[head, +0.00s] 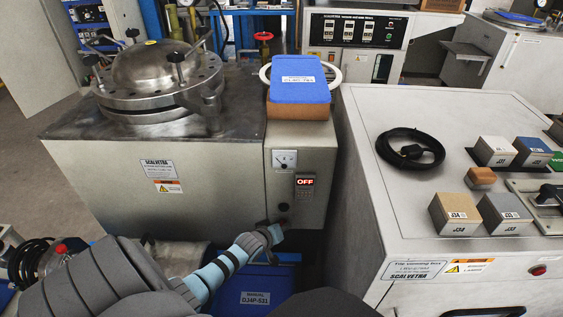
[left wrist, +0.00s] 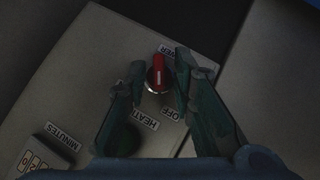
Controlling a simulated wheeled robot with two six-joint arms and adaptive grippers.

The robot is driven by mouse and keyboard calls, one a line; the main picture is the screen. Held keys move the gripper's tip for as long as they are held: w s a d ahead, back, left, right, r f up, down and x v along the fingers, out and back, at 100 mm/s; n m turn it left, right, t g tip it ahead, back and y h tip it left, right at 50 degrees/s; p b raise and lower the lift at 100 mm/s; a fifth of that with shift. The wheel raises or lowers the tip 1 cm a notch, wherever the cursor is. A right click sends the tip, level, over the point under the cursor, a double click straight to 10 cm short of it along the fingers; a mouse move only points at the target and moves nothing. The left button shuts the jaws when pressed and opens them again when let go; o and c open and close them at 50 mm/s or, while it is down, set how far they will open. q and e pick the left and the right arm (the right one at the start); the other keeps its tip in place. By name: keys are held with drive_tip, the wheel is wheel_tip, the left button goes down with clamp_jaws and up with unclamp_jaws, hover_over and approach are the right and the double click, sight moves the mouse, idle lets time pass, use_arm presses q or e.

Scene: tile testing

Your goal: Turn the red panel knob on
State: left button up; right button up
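The red panel knob (left wrist: 158,76) sits on the grey panel face in the left wrist view, with a pale pointer line on it. Labels reading OFF and HEAT lie just below it, and a partly covered label ending in "ER" lies above it. My left gripper (left wrist: 160,66) has one finger on each side of the knob, with small gaps showing, so it looks open around it. In the head view my left gripper (head: 272,234) is at the lower front of the panel and hides most of the knob. The display (head: 305,181) above reads OFF. My right gripper is not in view.
A gauge (head: 285,159) is on the same panel, and a blue-topped box (head: 300,88) rests above it. A blue bin (head: 255,279) stands below my left gripper. The tile venting box (head: 400,225) stands close on the right, with several tile blocks on top.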

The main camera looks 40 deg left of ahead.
use_arm(q)
drive_tip(key=shift+r, duration=0.1)
clamp_jaws()
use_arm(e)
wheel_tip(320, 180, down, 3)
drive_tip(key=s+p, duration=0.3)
use_arm(q)
drive_tip(key=shift+w+d+m+g+y+b, duration=0.15)
drive_tip(key=shift+d+m+g+y+b, duration=0.05)
drive_tip(key=shift+m+g+y+b, duration=0.9)
drive_tip(key=shift+w+d+m+g+y+b, duration=0.2)
drive_tip(key=shift+m+g+y+b, duration=0.6)
drive_tip(key=shift+y, duration=0.5)
drive_tip(key=shift+w+d+m+g+y+b, duration=0.2)
drive_tip(key=shift+m+g+y+b, duration=0.5)
drive_tip(key=shift+g+y+b, duration=0.4)
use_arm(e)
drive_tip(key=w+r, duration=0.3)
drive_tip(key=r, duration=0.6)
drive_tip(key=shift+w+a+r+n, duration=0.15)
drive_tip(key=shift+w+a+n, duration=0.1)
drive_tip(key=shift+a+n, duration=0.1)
use_arm(q)
drive_tip(key=shift+s, duration=0.1)
